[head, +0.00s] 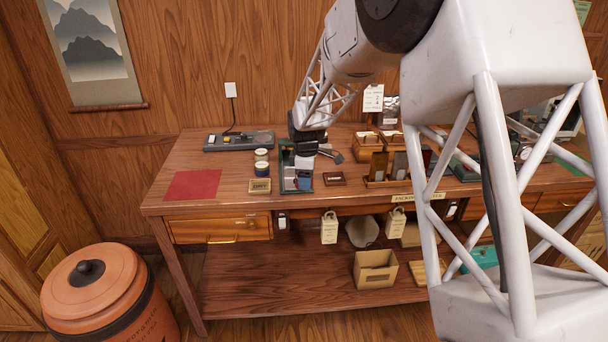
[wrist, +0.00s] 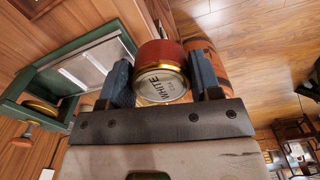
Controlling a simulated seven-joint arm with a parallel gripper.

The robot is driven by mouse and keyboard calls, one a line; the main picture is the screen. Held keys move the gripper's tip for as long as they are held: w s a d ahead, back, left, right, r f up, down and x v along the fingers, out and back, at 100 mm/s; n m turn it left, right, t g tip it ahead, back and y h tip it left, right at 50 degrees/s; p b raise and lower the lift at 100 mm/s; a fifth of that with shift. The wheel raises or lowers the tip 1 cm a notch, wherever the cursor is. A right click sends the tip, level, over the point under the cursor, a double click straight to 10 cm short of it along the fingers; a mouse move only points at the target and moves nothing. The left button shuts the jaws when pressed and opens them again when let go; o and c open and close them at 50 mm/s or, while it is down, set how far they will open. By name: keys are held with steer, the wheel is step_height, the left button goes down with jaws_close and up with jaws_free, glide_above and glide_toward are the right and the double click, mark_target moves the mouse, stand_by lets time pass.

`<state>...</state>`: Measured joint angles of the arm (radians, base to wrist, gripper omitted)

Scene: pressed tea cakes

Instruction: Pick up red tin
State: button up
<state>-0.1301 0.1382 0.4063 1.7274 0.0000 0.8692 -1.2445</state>
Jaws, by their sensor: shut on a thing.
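The red tin (wrist: 162,72) has a red side, gold rims and a pale face marked "WHITE". In the wrist view it sits between the two dark fingers of my gripper (wrist: 163,82), which is shut on it. In the head view my gripper (head: 304,168) is at the green tray (head: 283,182) on the desk, and the red tin cannot be made out there. In the wrist view the green tray (wrist: 38,82) lies to the left of the gripper, with a metal plate inside. I cannot tell whether the tin touches anything beneath it.
Two stacked tins (head: 262,168) and a small box (head: 259,186) stand left of the tray. A red mat (head: 193,185) lies farther left. A wooden rack (head: 377,168) stands to the right. A flat grey device (head: 237,141) lies behind. A terracotta jar (head: 95,275) stands on the floor.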

steer(key=shift+s, duration=0.25)
stand_by(0.6)
